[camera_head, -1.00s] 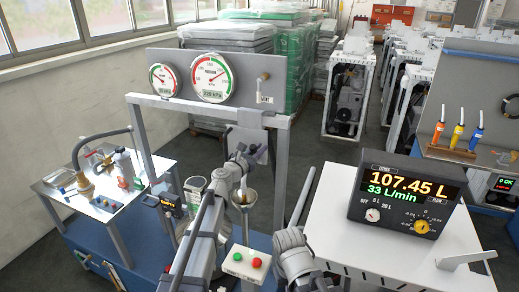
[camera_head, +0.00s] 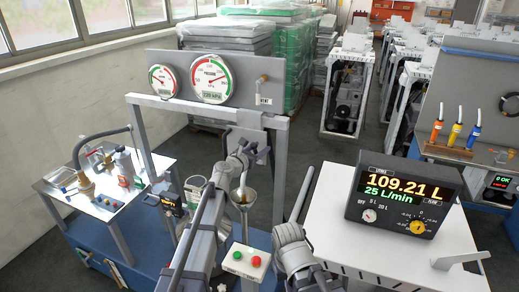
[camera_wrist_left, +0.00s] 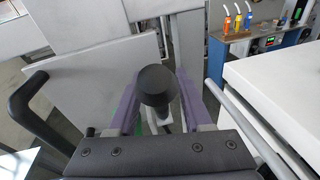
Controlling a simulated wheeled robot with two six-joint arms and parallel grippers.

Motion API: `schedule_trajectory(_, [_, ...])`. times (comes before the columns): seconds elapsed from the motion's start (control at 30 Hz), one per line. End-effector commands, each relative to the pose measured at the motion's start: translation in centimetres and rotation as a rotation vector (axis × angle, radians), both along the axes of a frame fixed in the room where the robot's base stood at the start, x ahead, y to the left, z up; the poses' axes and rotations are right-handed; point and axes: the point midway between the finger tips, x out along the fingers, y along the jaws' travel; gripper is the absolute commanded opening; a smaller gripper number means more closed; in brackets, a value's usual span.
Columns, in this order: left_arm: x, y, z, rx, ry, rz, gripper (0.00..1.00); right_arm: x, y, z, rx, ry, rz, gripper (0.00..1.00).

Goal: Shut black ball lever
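The black ball (camera_wrist_left: 157,85) of the lever sits between the purple fingers of my left gripper (camera_wrist_left: 160,105) in the left wrist view. One finger is on each side and they stand apart; whether they touch the ball is unclear. In the head view my left gripper (camera_head: 243,152) is in front of the grey panel frame, below the gauges, and mostly hides the lever. A flow meter (camera_head: 405,195) reads 109.21 L and 25 L/min. Only grey links of my right arm show at bottom centre; its gripper is not visible.
Two round gauges, the larger one (camera_head: 212,79) at right, sit on the grey panel (camera_head: 245,68). A funnel (camera_head: 243,195) and a red and green button box (camera_head: 246,261) are near my left arm. The white table (camera_head: 355,245) carries the meter.

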Motion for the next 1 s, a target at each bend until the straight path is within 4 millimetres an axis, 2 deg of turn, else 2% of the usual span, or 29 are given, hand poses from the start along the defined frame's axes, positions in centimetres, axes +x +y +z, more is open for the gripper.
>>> schedule_trajectory(0.33, [-0.7, 0.3, 0.1, 0.0, 0.0, 0.0, 0.49, 0.0, 0.0, 0.1, 0.0, 0.0, 0.0, 0.0])
schedule_trajectory(0.8, [-6.6, 3.3, 0.9, 0.0, 0.0, 0.001, 0.49, 0.0, 0.0, 0.9, 0.0, 0.0, 0.001, 0.0])
schedule_trajectory(1.0, [-6.9, 3.6, 0.9, 0.001, 0.0, 0.0, 0.49, 0.0, 0.0, 0.9, 0.0, 0.0, 0.001, 0.0])
